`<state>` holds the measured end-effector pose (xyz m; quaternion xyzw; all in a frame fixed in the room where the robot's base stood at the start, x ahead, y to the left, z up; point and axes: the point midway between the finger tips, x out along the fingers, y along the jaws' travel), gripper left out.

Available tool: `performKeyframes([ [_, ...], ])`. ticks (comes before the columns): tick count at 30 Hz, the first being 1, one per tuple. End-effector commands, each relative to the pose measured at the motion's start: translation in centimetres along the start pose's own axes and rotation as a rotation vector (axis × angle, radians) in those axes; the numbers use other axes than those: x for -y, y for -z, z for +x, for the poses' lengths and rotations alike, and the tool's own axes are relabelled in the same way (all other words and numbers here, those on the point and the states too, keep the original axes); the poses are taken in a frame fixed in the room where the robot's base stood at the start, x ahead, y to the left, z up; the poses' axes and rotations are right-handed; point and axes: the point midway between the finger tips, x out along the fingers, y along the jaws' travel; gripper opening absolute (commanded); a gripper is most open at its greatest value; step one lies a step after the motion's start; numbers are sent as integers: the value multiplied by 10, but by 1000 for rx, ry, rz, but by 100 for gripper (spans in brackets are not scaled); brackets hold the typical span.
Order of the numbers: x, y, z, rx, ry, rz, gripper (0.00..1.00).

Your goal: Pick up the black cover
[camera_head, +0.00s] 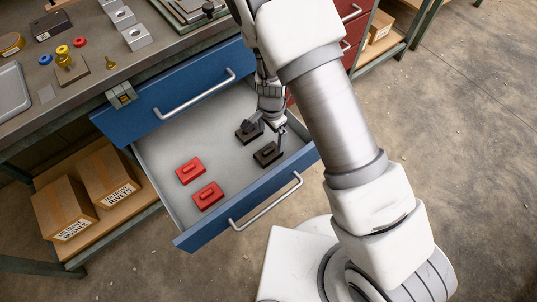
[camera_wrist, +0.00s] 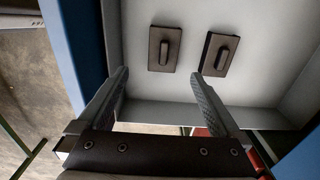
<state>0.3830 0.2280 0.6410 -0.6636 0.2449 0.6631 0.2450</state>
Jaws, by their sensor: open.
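Two black covers lie flat in the open lower drawer, each a dark plate with a raised handle. One black cover (camera_head: 249,132) is farther back and the other black cover (camera_head: 267,155) is nearer the drawer front. In the wrist view one black cover (camera_wrist: 164,48) lies beyond the gap between my fingertips, and the other black cover (camera_wrist: 217,54) is beyond the right fingertip. My gripper (camera_head: 268,126) is over the drawer near them; in the wrist view my gripper (camera_wrist: 160,77) is open with nothing between its fingers. The gripper partly hides the farther cover in the head view.
Two red covers, one behind (camera_head: 190,170) and one in front (camera_head: 208,195), lie to the left in the same drawer (camera_head: 180,212). The shut blue drawer (camera_head: 170,103) and its handle overhang the back. Metal parts crowd the bench top (camera_head: 62,98).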

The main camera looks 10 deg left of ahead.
Motion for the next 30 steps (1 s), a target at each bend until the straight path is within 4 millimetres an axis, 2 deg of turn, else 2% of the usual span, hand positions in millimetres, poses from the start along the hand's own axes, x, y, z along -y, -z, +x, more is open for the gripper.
performKeyframes([
  [1, -1, 0, 16, 1, -4, 2, 100],
  [6, 0, 0, 41, 1, -2, 1, 100],
  [14, 1, -1, 54, 0, 0, -1, 100],
  [24, 6, -4, 100, 1, -2, 0, 100],
  [30, 6, -5, 100, 0, 0, 0, 100],
])
